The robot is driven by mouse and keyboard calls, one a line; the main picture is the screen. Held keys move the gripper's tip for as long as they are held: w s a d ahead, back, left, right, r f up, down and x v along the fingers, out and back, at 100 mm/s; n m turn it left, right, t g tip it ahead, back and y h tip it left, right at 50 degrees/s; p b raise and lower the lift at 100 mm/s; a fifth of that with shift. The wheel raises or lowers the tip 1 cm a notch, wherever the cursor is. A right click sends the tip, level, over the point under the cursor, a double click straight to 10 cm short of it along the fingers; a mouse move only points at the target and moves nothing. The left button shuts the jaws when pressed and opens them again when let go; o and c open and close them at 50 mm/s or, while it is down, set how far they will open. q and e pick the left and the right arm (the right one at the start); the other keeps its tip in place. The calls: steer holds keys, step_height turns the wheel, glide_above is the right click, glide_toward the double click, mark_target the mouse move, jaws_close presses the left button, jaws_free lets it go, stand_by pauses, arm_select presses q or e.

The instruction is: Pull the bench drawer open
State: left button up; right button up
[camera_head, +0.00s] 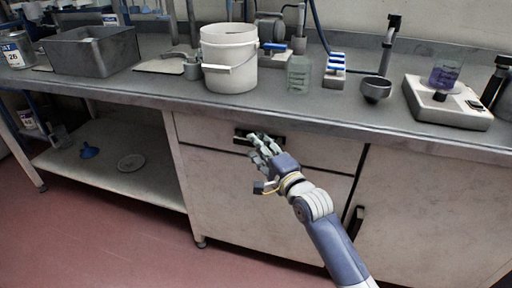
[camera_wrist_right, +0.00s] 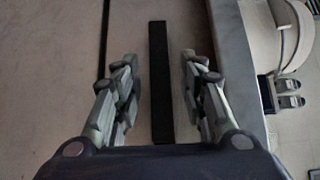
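The bench drawer (camera_head: 210,131) is a pale, worn front under the grey bench top. It looks shut, flush with the cabinet. Its black bar handle (camera_head: 243,138) is partly hidden by my right gripper (camera_head: 262,145) in the head view. In the right wrist view the handle (camera_wrist_right: 161,85) runs as a dark bar between the two fingers of my right gripper (camera_wrist_right: 158,85). The fingers are open, with a gap on each side of the handle, so they do not grip it. My left gripper is not in view.
The bench top (camera_head: 290,110) overhangs just above the drawer. It carries a white bucket (camera_head: 229,55), a grey tub (camera_head: 95,50) and a scale (camera_head: 445,110). A cabinet door (camera_head: 430,205) is to the right, an open lower shelf (camera_head: 110,160) to the left. The red floor in front is clear.

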steer(key=shift+x, duration=1)
jaws_close()
